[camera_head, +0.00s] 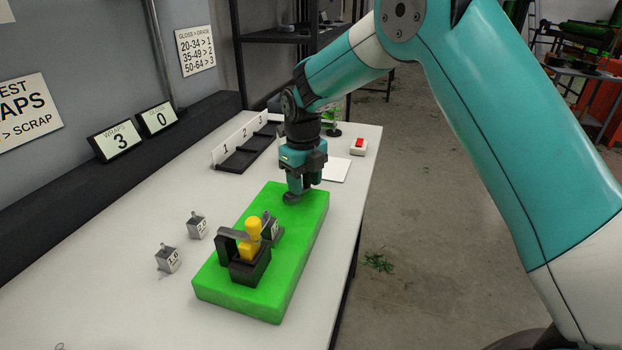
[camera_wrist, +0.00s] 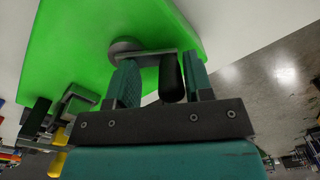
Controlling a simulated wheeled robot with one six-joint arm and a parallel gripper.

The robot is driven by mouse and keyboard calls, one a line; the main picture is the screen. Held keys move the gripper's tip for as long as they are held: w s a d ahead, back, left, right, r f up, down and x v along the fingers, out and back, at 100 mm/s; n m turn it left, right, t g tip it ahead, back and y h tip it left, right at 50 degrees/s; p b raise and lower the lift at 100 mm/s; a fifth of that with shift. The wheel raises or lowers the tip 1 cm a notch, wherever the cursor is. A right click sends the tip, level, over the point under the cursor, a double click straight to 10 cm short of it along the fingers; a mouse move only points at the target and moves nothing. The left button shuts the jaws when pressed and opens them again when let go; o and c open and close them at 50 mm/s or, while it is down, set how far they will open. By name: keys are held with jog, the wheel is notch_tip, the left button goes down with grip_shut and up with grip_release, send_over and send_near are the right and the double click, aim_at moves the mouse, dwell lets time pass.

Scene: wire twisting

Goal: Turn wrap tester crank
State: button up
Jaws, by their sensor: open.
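The wrap tester is a bright green block (camera_head: 300,240) on the table. Its crank shows in the wrist view: a grey round hub (camera_wrist: 126,46), a flat arm and a dark upright handle (camera_wrist: 172,80). My gripper (camera_head: 297,190) is over the far end of the block, pointing down. In the wrist view my gripper (camera_wrist: 163,82) is open, with one teal finger on each side of the handle. A gap shows beside the handle on the left; contact on the right cannot be told. In the head view my gripper mostly hides the crank. A dark clamp (camera_head: 251,268) with a yellow lever (camera_head: 253,236) sits at the near end.
A black numbered tray (camera_head: 248,153), a white pad (camera_head: 335,170) and a red button box (camera_head: 359,147) are farther back. The front left table is mostly clear.

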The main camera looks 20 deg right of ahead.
jog(key=shift+d+r, duration=0.25)
jog(key=shift+r, duration=0.05)
notch_tip(320, 180, up, 2)
jog(key=shift+d+p, duration=0.15)
jog(key=shift+p, duration=0.85)
notch_tip(320, 180, up, 18)
jog(key=p, duration=1.3)
jog(key=shift+f+p, duration=0.25)
jog(key=shift+p, duration=0.15)
notch_tip(320, 180, up, 18)
jog(key=b, duration=0.1)
jog(key=shift+a+f, duration=0.25)
jog(key=shift+f+b, duration=0.1)
jog(key=shift+b, duration=0.2)
